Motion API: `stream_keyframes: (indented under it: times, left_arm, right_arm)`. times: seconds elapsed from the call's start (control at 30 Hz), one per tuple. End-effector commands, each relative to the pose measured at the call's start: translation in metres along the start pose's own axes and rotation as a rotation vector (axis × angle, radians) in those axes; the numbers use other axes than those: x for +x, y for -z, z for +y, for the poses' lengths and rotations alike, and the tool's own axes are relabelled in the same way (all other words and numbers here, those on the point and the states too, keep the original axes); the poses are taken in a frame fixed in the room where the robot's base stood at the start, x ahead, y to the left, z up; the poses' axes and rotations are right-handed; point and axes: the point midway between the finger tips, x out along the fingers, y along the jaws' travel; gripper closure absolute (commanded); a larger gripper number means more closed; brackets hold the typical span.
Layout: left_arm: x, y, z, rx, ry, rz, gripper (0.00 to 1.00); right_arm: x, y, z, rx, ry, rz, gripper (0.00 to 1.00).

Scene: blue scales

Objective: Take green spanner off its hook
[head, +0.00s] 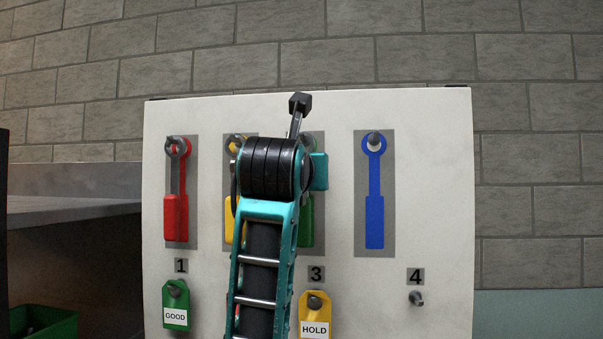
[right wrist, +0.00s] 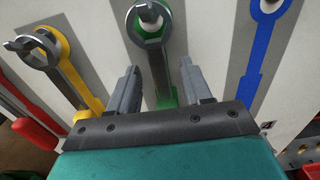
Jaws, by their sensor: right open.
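The green spanner (right wrist: 157,62) hangs in front of a grey panel, its ring end around a hook (right wrist: 147,14) in the right wrist view. My right gripper (right wrist: 158,82) is open, with one finger on each side of the spanner's shaft; I cannot tell whether either finger touches it. In the head view my arm covers most of this spanner, and only part of its green handle (head: 307,222) shows; the gripper's fingers are hidden there. My left gripper is not in view.
On the white board (head: 335,120), a red spanner (head: 176,205) and a partly hidden yellow spanner (head: 229,218) hang to the left. A flat-looking blue spanner shape (head: 374,205) is to the right. A GOOD tag (head: 176,300) and HOLD tag (head: 314,310) hang below; the peg (head: 416,298) under 4 is bare.

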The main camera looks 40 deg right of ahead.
Motion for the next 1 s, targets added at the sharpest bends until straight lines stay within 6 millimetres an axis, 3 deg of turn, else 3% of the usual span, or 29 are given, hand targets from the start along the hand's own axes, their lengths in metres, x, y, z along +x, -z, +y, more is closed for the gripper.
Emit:
stream_keyframes:
  times: [0.13,0.63,1.0]
  left_arm:
    - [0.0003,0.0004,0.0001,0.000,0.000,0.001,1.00]
    - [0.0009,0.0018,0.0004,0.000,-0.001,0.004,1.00]
    - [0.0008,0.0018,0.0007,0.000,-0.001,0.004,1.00]
  right_arm:
    - [-0.0001,0.0001,-0.0001,0.000,0.000,0.000,0.52]
    - [-0.0005,-0.0001,-0.0001,0.000,0.000,0.000,1.00]
    - [-0.0005,-0.0001,-0.0001,0.000,0.000,0.000,1.00]
